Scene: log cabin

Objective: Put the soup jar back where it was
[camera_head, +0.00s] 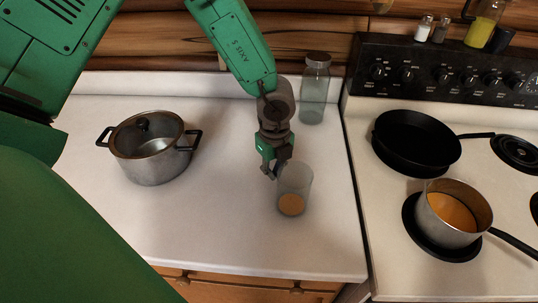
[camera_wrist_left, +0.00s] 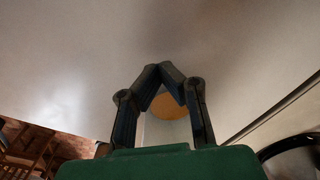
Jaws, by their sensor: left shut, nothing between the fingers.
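A clear glass jar (camera_head: 296,178) with a little orange soup in its bottom stands upright on the white counter, near the counter's right part. My left gripper (camera_head: 270,174) is just left of and behind the jar's rim, pointing down, with its fingers shut and nothing between them. In the left wrist view the fingertips of my left gripper (camera_wrist_left: 166,72) meet, and the orange soup of the jar (camera_wrist_left: 170,104) shows behind them, partly hidden. Whether the fingers touch the glass I cannot tell. My right gripper is not in view.
A lidded glass jar (camera_head: 315,95) stands at the back of the counter. A lidded steel pot (camera_head: 155,168) is on the left. The stove on the right bears a black frying pan (camera_head: 415,140) and a saucepan of orange soup (camera_head: 452,212). The counter's front middle is clear.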

